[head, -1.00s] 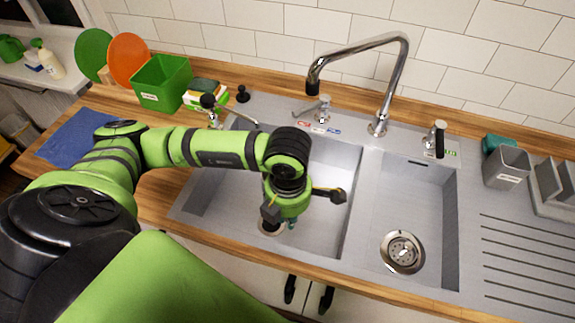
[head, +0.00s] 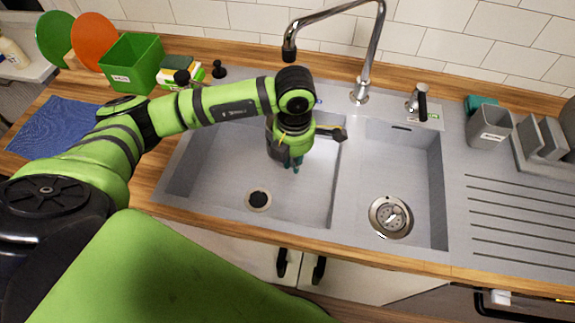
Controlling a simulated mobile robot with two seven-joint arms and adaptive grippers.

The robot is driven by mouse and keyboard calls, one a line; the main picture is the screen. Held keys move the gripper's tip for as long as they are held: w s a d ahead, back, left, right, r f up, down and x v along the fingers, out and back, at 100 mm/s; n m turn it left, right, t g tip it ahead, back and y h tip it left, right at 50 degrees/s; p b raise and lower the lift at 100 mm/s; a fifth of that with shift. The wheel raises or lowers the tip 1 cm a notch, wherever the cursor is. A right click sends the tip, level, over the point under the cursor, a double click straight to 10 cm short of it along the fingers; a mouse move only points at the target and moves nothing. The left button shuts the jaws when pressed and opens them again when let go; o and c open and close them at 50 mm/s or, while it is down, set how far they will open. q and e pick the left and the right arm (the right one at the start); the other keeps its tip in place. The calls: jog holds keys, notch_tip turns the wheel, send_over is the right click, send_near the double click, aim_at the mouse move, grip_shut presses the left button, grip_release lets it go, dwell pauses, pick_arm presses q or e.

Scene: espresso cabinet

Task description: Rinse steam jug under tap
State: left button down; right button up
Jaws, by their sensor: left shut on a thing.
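My left gripper (head: 292,160) points down inside the left basin (head: 222,160) of the sink, beside the divider. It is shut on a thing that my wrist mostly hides. Small teal bits show at its tips, and I cannot make out what it holds. No steam jug shows clearly anywhere. The chrome tap (head: 372,55) arches up behind the sink, its dark nozzle (head: 289,52) above and behind my left wrist. I see no water running. My right gripper is not in view.
The right basin (head: 405,160) is empty. Right of it are a ribbed drainboard (head: 520,225) and a grey holder (head: 488,130). A lever handle (head: 418,103) stands behind the right basin. A green bin (head: 133,62) and a blue cloth (head: 55,125) are on the left counter.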

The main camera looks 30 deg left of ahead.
pick_arm(q)
jog(key=shift+w+f+b, duration=0.2)
jog(key=shift+w+b, duration=0.65)
jog(key=shift+w, duration=0.35)
jog(key=shift+w+f+b, duration=0.2)
jog(key=shift+w+b, duration=0.65)
jog(key=shift+w, duration=0.35)
